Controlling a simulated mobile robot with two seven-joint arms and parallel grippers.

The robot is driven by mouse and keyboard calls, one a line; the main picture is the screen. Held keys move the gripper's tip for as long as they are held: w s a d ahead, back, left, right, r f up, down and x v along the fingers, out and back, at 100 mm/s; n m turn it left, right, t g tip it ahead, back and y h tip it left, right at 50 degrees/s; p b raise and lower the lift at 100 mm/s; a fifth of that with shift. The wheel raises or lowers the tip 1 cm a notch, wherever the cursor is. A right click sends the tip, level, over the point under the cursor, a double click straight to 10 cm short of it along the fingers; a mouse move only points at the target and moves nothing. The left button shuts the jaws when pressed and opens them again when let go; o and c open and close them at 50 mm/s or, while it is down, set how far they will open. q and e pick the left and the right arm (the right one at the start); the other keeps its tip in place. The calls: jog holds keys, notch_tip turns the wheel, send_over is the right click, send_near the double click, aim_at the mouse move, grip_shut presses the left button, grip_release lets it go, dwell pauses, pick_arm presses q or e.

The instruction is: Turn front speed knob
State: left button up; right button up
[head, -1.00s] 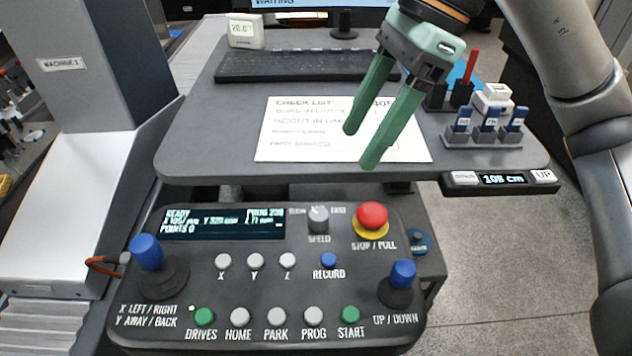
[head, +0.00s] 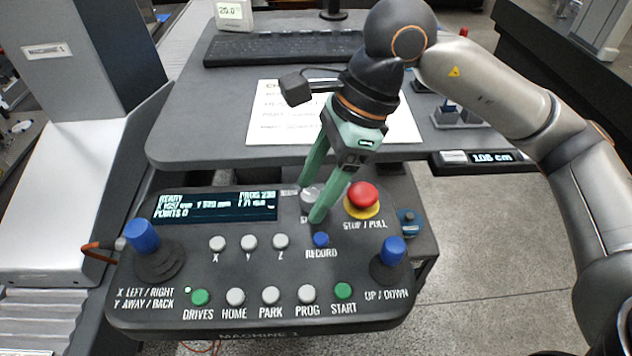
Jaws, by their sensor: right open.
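The speed knob (head: 310,197) is a small grey dial on the black control panel (head: 215,327), right of the display. My right gripper (head: 311,203) reaches down over it, with green fingers open. One finger comes down at the knob's far left side and the other in front at its right. Whether the fingers touch the knob cannot be told. The speed label and scale are mostly hidden behind the fingers. My left gripper is not in view.
A red stop button (head: 362,195) on a yellow base sits close to the right of the fingers. A blue record button (head: 321,239) lies just in front. Blue-topped joysticks (head: 142,238) stand at both panel sides. The desk (head: 190,130) with a checklist sheet (head: 268,125) is behind.

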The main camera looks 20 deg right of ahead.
grip_shut()
dwell(0.4)
